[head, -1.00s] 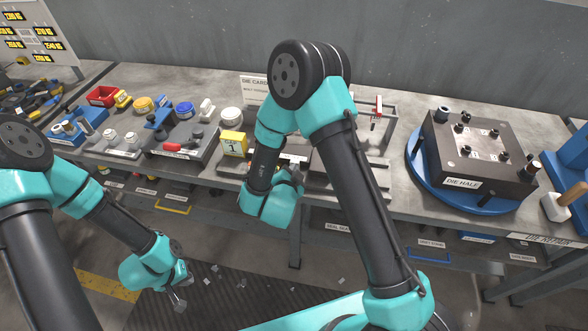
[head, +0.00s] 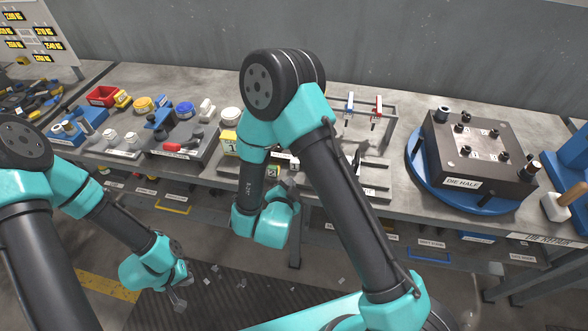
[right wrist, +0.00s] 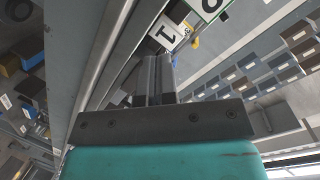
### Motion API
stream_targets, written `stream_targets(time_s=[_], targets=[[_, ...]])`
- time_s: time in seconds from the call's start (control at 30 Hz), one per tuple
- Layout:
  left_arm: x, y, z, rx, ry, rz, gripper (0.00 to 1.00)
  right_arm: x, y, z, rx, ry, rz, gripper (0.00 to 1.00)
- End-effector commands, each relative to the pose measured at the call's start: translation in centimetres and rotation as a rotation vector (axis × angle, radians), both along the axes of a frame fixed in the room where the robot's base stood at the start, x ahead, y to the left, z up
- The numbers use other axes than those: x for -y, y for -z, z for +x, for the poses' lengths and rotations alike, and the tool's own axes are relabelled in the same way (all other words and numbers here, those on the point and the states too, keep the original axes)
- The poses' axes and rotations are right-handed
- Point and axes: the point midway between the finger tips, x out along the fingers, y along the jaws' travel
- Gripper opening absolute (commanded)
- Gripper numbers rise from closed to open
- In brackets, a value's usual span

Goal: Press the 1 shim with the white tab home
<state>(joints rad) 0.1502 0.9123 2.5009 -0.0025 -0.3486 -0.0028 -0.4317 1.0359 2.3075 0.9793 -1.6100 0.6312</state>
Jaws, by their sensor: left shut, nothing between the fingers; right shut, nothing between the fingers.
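My right gripper (head: 292,183) is shut, in front of the bench's front edge; its closed fingers (right wrist: 157,75) stand upright in the right wrist view with nothing between them. A white plate marked 1 (right wrist: 167,34) shows just beyond the fingertips there, apart from them as far as I can tell. I cannot make out the white-tabbed shim for certain; my right arm hides part of the bench. My left gripper (head: 183,283) is shut and empty, low over the floor mat.
A metal rack (head: 392,125) with blue-topped and red-topped pieces stands behind my right arm. The die half (head: 475,155) sits on a blue turntable (head: 415,170) at the right. Small parts and a grey fixture (head: 183,150) fill the bench's left.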

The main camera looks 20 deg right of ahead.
Motion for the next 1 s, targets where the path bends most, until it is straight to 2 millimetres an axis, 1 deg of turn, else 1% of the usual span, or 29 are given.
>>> stream_targets(time_s=[0.3,0.4,0.87,1.0], targets=[[0.0,0.0,0.0,0.000,0.000,0.000,0.00,-1.0,0.0,-1.7,-0.001,-0.001,0.000,0.00],[0.0,0.0,0.0,0.000,0.000,0.000,0.00,-1.1,0.0,-2.0,0.000,0.000,-0.001,0.00],[0.0,0.0,0.0,0.000,0.000,0.000,0.00,-1.1,0.0,-2.0,-0.001,-0.001,0.000,0.00],[0.0,0.0,0.0,0.000,0.000,0.000,0.00,-1.1,0.4,-1.8,-0.018,-0.038,-0.006,0.00]])
